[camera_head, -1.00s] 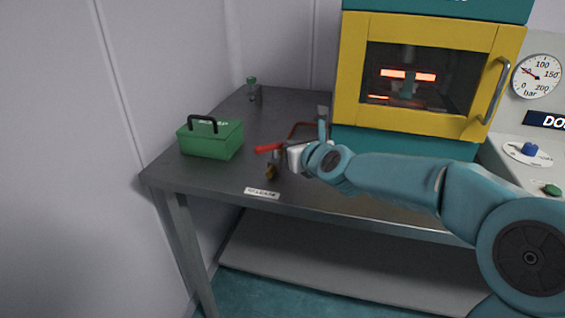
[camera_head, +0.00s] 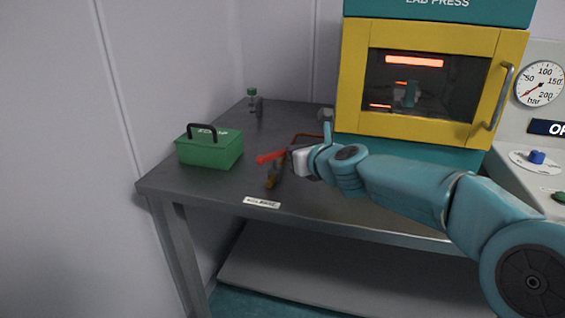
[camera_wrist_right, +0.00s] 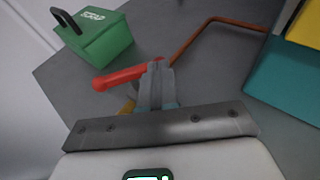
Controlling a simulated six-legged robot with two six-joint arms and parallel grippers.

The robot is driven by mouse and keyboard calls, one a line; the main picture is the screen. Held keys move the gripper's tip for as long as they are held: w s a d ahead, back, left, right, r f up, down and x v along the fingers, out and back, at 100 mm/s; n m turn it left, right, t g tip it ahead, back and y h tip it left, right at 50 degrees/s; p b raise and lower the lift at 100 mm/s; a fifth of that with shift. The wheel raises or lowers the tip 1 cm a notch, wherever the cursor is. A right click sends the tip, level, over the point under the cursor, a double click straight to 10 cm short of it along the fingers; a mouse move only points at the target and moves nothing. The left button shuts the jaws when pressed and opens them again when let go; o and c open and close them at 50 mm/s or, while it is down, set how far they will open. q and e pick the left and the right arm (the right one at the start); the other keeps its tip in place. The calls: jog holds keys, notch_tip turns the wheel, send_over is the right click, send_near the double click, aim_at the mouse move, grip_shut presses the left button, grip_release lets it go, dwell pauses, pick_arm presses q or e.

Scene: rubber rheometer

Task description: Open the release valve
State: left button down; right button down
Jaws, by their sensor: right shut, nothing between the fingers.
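The release valve has a red lever handle (camera_head: 271,156) and a brass body (camera_head: 271,181) on the table near its front edge. The lever points left and slightly toward the front. In the wrist view the red lever (camera_wrist_right: 118,77) extends left from the fingertips, with a bit of the brass part showing below it. My right gripper (camera_head: 294,160) is at the lever's right end; in the wrist view its fingers (camera_wrist_right: 156,80) are shut and empty, beside or touching that end. A white label (camera_head: 262,202) reading RELEASE is on the table edge. My left gripper is out of view.
A green scrap box (camera_head: 210,150) with a black handle stands left of the valve. A copper pipe (camera_head: 303,136) runs behind it toward the yellow-doored press (camera_head: 430,80). A small green-capped bottle (camera_head: 252,100) is at the back. The pressure gauge (camera_head: 540,83) needle points low.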

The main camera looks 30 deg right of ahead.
jog(key=shift+w+d+n+y+b, duration=0.25)
jog(key=shift+n+y+b, duration=0.1)
jog(key=shift+n+y, duration=0.3)
jog(key=shift+w+d+f+n+y, duration=0.15)
jog(key=shift+n+y, duration=0.3)
jog(key=shift+y, duration=0.3)
jog(key=shift+w+d+n+y, duration=0.2)
jog(key=shift+w+n+y, duration=0.1)
jog(key=shift+n+y, duration=0.6)
jog(key=shift+w+y, duration=0.1)
jog(key=shift+y, duration=0.2)
jog(key=shift+a, duration=0.2)
jog(key=shift+a, duration=0.6)
jog(key=shift+w+a, duration=0.1)
